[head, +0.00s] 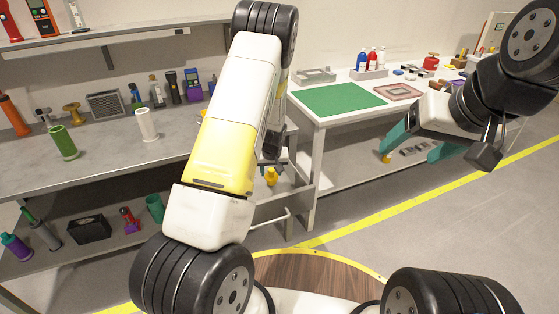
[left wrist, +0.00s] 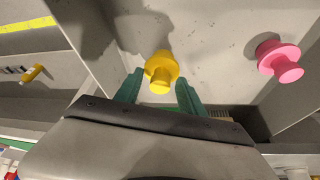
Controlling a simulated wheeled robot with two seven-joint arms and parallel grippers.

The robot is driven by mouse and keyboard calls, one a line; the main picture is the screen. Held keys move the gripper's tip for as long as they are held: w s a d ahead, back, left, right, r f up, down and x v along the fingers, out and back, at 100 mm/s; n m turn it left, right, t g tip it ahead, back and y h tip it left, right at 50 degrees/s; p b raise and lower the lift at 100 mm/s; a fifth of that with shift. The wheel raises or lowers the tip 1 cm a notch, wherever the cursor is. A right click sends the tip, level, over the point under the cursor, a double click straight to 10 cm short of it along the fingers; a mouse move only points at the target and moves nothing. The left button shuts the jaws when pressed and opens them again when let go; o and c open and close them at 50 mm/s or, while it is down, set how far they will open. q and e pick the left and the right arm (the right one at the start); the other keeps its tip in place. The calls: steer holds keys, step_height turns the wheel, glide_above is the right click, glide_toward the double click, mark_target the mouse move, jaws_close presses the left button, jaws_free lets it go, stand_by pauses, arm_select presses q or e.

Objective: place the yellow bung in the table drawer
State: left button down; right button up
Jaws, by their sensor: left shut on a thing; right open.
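The yellow bung (head: 271,177) hangs below my left gripper (head: 270,167), beside the front of the white table. In the left wrist view the yellow bung (left wrist: 160,72) sits between the teal fingertips (left wrist: 159,88), and the gripper is shut on it. The table drawer (head: 262,208) is open, partly hidden by my left arm. The wrist view shows its grey floor (left wrist: 215,45) under the bung; the height above the floor is hard to tell. My right gripper (head: 409,154) is open and empty, in front of the white table at right.
A green mat (head: 342,99) lies on the white table. A grey bench (head: 100,155) with several tools stands at left. Another yellow object (left wrist: 33,73) lies outside the drawer.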

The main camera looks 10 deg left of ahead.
arm_select(q)
steer(key=shift+f, duration=0.75)
steer(key=shift+f, duration=0.1)
steer(key=c, duration=0.7)
jaws_free()
steer(key=s+d+r+h, duration=0.1)
steer(key=s+r, duration=0.3)
steer(key=r, duration=0.7)
steer(key=s+d+r, duration=0.1)
steer(key=s+r, duration=0.4)
steer(key=r, duration=0.5)
steer(key=s+d+r+m, duration=0.1)
steer(key=s+r, duration=0.5)
steer(key=s, duration=0.2)
steer(key=s+r+m+t+h, duration=0.1)
steer(key=s+r, duration=0.5)
steer(key=s, duration=0.2)
steer(key=s+d+r+m+t+h, duration=0.1)
steer(key=s+r, duration=0.5)
steer(key=s, duration=0.2)
steer(key=shift+s+d+r+m, duration=0.2)
steer(key=shift+d+m, duration=0.1)
steer(key=shift+m, duration=0.1)
